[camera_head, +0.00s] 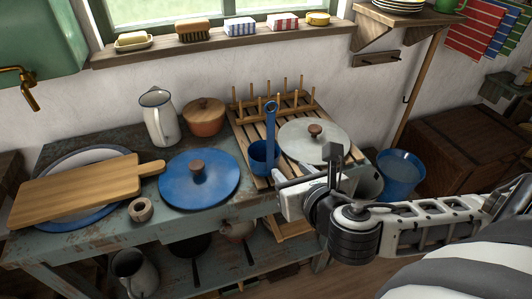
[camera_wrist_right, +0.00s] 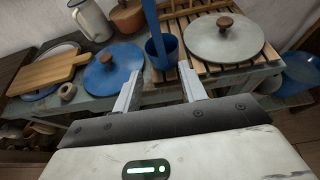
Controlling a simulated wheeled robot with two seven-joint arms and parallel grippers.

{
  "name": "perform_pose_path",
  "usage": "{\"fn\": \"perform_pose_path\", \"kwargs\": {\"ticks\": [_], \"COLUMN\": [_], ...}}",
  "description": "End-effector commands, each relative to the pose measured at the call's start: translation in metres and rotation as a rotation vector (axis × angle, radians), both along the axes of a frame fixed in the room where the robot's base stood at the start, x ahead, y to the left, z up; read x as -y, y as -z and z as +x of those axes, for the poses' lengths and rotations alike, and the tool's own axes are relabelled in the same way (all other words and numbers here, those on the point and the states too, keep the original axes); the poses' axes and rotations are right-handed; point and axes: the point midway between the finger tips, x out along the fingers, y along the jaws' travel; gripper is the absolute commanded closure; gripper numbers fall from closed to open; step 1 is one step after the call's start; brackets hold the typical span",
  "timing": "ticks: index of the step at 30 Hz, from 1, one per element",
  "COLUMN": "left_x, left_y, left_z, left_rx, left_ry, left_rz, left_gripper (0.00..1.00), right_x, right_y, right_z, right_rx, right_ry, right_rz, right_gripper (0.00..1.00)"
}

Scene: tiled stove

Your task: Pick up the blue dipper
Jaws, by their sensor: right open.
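The blue dipper (camera_head: 263,158) stands on the wooden drying rack at its front left, with its long handle upright. In the right wrist view the dipper (camera_wrist_right: 161,52) shows beyond my fingers, roughly centred between them, with its handle rising out of the top of the picture. My right gripper (camera_head: 283,180) is just in front of and to the right of the dipper in the head view. In the right wrist view the gripper (camera_wrist_right: 160,73) is open, with nothing between its fingers. My left gripper is not in view.
A grey lid (camera_head: 314,140) lies on the slatted rack (camera_head: 243,129) right of the dipper. A blue lid (camera_head: 199,180) lies on the worn table to the left. A white jug (camera_head: 159,117) and lidded clay pot (camera_head: 204,118) stand behind. A blue bucket (camera_head: 401,174) is at the right.

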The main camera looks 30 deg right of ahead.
Motion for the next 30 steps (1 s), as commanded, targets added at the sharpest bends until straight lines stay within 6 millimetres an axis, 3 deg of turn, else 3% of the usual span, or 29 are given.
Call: {"fn": "perform_pose_path", "kwargs": {"ticks": [2,5,12,22,30], "left_x": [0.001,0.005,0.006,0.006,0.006], "left_y": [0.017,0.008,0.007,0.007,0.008], "left_z": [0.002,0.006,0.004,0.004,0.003], "left_rx": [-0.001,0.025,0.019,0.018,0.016], "left_ry": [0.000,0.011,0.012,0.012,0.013], "left_rz": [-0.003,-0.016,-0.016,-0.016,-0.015], "left_gripper": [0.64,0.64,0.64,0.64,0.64], "right_x": [0.003,0.006,0.017,0.023,0.030], "right_y": [0.013,0.016,0.031,0.042,0.057], "right_z": [0.010,0.025,0.071,0.097,0.131], "right_rx": [0.006,0.004,0.001,0.000,-0.001], "right_ry": [0.002,0.003,0.005,0.002,0.002], "right_rz": [0.000,0.001,0.006,0.007,0.008], "right_gripper": [0.58,0.58,0.58,0.58,0.58]}}
